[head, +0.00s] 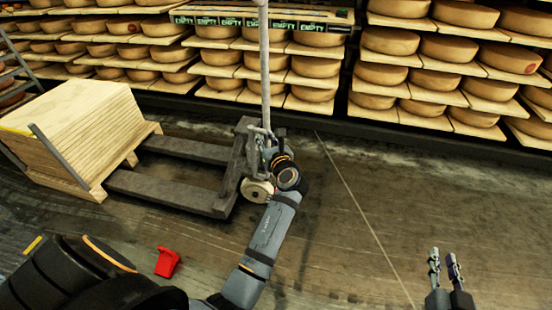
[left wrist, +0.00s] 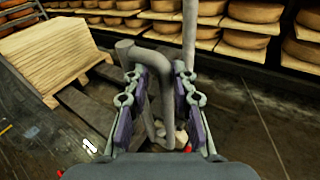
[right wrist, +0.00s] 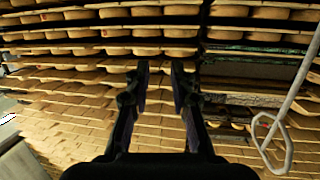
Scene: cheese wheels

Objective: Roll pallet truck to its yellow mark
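The grey pallet truck (head: 170,188) stands at left centre, its forks running toward a stack of wooden boards. Its pole handle (head: 264,70) rises upright; its looped end (right wrist: 272,145) shows at the right of the right wrist view. My left gripper (head: 266,142) is at the truck's front, by the foot of the pole. In the left wrist view its fingers are apart, with a bent grey bar (left wrist: 167,90) between them; firm contact is not clear. My right gripper (head: 444,268) is open and empty over bare floor. A small yellow floor mark (head: 33,245) lies at far left.
The wooden board stack (head: 85,125) sits at left. A red wedge-like object (head: 167,262) lies on the floor in front of the truck. Shelves of cheese wheels (head: 390,72) line the back. Floor at right is clear, crossed by a thin line (head: 360,205).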

